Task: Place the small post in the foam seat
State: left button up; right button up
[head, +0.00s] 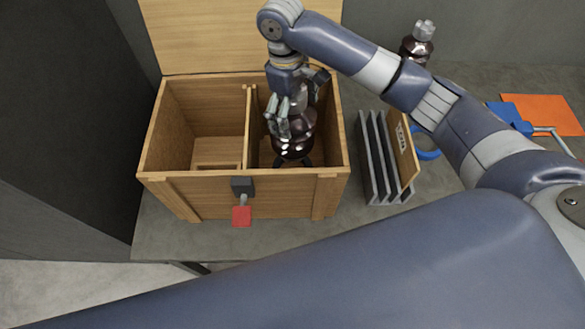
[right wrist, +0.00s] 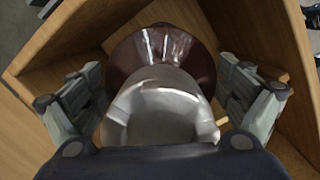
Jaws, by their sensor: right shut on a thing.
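A glossy dark red-brown post (head: 293,146) with a metal cap stands about upright in the right compartment of the open wooden crate (head: 262,192). My right gripper (head: 296,112) reaches down from above and is shut on the post near its top. In the right wrist view the post's silver cap (right wrist: 160,112) and brown skirt (right wrist: 190,48) lie between the two fingers. Small dark parts show beneath the post; I cannot tell whether they are the foam seat or whether the post rests on them. My left gripper is not in view.
A wooden divider (head: 250,125) splits the crate. A pale block (head: 217,152) lies in the left compartment. A red tag (head: 241,216) hangs from the front latch. Grey upright panels (head: 378,160), another brown post (head: 417,46) and an orange sheet (head: 555,112) are to the right.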

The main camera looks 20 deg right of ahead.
jog(key=shift+w+a+f+p, duration=0.1)
jog(key=shift+f+p, duration=0.6)
jog(key=shift+f, duration=4.35)
jog(key=shift+f, duration=0.1)
jog(key=o, duration=1.7)
jog(key=shift+s+f, duration=0.2)
jog(key=shift+f, duration=0.05)
jog(key=shift+s+r, duration=0.1)
jog(key=shift+s, duration=0.05)
jog(key=shift+r, duration=0.5)
jog(key=r, duration=0.3)
jog(key=r+b, duration=0.1)
jog(key=r, duration=0.3)
jog(key=w+a+r+b, duration=0.1)
jog(key=r, duration=0.3)
jog(key=shift+w, duration=0.1)
